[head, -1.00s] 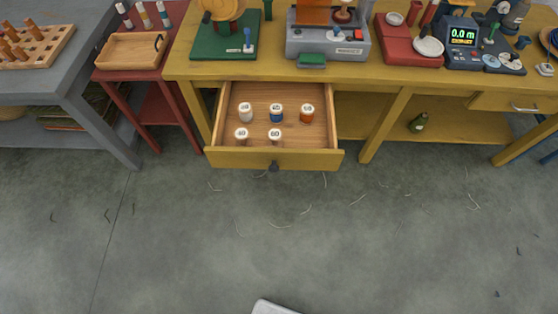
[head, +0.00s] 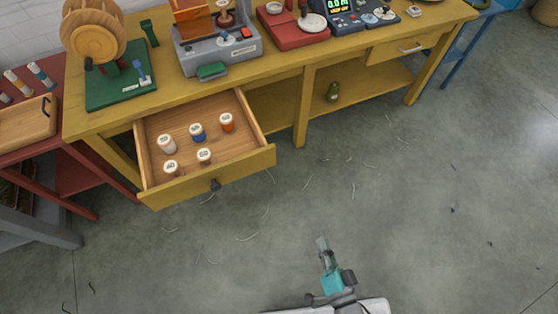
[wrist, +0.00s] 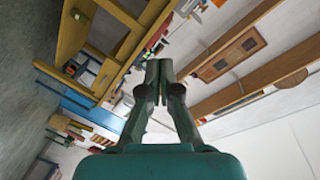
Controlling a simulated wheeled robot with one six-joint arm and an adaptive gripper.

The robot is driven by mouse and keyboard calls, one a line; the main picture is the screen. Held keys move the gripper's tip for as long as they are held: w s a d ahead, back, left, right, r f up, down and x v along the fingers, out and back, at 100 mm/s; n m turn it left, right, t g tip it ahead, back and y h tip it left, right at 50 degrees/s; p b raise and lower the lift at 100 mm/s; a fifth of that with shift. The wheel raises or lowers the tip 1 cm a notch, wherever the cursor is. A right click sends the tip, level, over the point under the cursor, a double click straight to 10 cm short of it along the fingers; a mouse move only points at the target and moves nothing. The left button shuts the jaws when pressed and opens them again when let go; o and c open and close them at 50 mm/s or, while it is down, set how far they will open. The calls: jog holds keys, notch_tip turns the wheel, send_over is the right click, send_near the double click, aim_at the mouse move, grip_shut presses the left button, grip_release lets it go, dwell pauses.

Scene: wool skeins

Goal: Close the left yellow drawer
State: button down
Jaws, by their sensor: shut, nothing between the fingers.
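The left yellow drawer (head: 243,168) is pulled out from under the yellow table. Its front panel has a dark round knob (head: 215,185). Several small spools or jars with white, blue and orange sides and pale tops (head: 198,133) stand inside it. My gripper (head: 321,243) is in front of the drawer and to its right, apart from it over the floor. In the wrist view my gripper (wrist: 158,66) has its fingers together with nothing between them. The wrist view is tilted and shows the yellow table (wrist: 72,45) at the upper left.
The yellow table (head: 290,62) carries a grey machine (head: 218,55), a green-based wheel (head: 95,35) and a red stand (head: 290,30). A closed right drawer (head: 400,48) has a pale handle. A red side table (head: 75,170) stands left. The floor before the drawer is clear.

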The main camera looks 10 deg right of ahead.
jog(key=w+a+f+m+y, duration=0.1)
jog(key=w+a+f+m, duration=0.15)
jog(key=w+a, duration=0.4)
jog(key=w+a+f+m+y, duration=0.2)
jog(key=w+a+m, duration=0.15)
jog(key=w, duration=0.55)
send_near(261, 155)
jog(key=shift+t, duration=0.4)
jog(key=x, duration=0.4)
jog(key=f+x, duration=0.1)
jog(key=x, duration=0.2)
jog(key=shift+w+a, duration=0.1)
jog(key=shift+w, duration=0.1)
